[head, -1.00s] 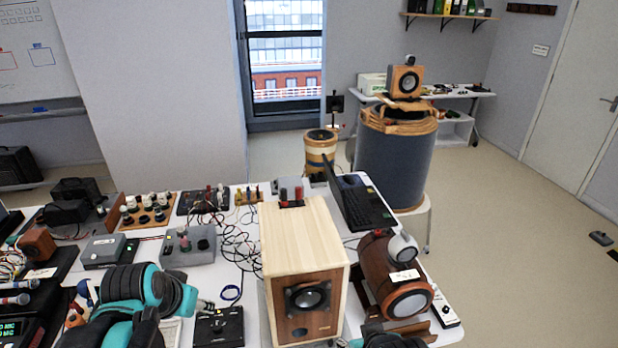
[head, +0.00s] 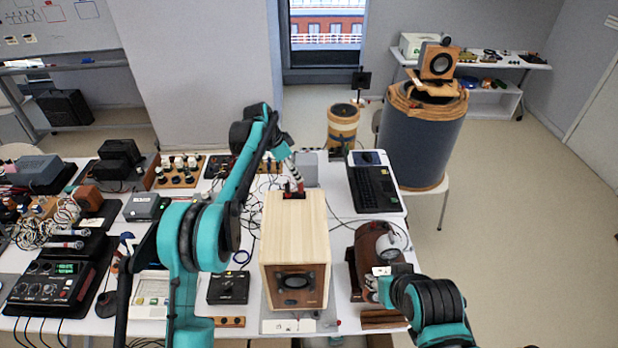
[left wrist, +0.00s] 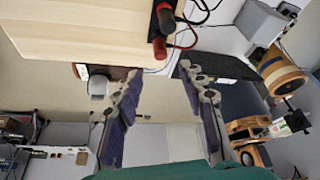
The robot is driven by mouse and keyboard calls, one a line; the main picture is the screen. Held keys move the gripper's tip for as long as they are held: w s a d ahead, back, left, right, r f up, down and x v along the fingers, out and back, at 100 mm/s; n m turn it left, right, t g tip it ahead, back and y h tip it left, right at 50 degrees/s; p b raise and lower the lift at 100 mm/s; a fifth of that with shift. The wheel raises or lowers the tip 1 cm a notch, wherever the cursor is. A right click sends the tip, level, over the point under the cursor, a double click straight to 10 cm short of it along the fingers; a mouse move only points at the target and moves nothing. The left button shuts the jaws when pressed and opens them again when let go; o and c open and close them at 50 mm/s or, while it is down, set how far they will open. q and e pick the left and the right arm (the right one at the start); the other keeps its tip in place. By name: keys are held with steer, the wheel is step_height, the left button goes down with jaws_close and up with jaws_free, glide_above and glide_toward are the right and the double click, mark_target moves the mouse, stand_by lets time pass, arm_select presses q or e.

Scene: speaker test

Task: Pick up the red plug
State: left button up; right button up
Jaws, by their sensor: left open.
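Two red plugs stand at the back end of the pale wooden speaker box (head: 295,228), partly hidden by my gripper; one red plug (head: 300,188) shows at its fingers. In the left wrist view, a red plug (left wrist: 166,18) and a second red-topped plug (left wrist: 159,48) sit in a dark terminal strip at the edge of the wooden top (left wrist: 75,25). My left gripper (head: 293,172) is open and empty, reaching down just above the plugs. In the wrist view its fingertips (left wrist: 163,85) are apart, with the plugs beyond them.
Cables and instruments crowd the left of the table. A large blue drum (head: 420,145) stands behind.

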mark_target(301, 185)
arm_select(q)
steer(key=x, duration=0.5)
steer(key=p+x, duration=0.1)
steer(key=x, duration=0.2)
steer(key=shift+a+f, duration=0.25)
jaws_close()
